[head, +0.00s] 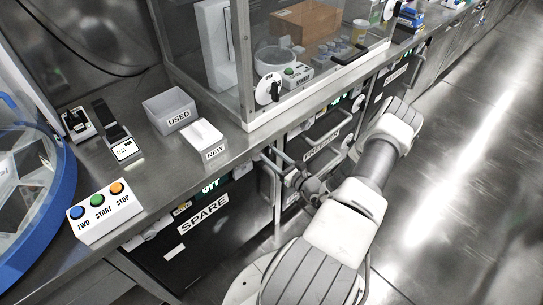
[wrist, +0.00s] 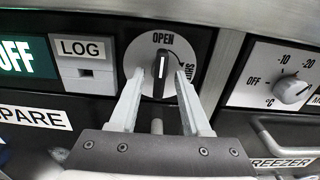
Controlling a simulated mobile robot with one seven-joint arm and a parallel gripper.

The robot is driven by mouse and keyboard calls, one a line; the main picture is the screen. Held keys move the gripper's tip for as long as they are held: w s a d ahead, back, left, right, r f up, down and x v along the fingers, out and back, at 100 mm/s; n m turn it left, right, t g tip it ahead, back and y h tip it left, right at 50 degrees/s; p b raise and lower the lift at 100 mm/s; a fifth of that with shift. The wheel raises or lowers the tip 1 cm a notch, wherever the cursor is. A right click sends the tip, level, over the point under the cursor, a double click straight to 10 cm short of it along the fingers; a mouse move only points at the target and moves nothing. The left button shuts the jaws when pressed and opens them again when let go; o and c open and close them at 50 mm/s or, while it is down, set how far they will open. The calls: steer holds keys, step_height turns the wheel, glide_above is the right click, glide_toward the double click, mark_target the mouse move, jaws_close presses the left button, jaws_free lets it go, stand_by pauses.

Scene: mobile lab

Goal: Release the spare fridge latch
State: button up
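The spare fridge (head: 172,258) is a dark front under the bench, with a SPARE label (head: 203,214) that is partly cut off in the wrist view (wrist: 35,118). Its latch (wrist: 139,58) is a round pale dial with a black handle (wrist: 160,66). The handle stands upright, in line with the word OPEN; SHUT is printed at the right. My gripper (wrist: 160,82) is open in front of the dial, one finger on each side of the handle with visible gaps. In the head view my gripper (head: 280,165) is at the fridge's right end, and the latch is hidden there.
A green OFF display (wrist: 18,57) and a LOG panel (wrist: 83,60) lie left of the dial. A freezer temperature knob (wrist: 291,88) and a handle bar (wrist: 268,135) lie to the right. The bench edge runs above. Open floor (head: 470,170) lies to the right.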

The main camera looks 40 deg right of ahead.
steer(key=s+d, duration=0.1)
steer(key=s, duration=1.6)
steer(key=shift+s+d+p, duration=0.15)
steer(key=shift+s+p, duration=0.05)
steer(key=shift+p, duration=0.2)
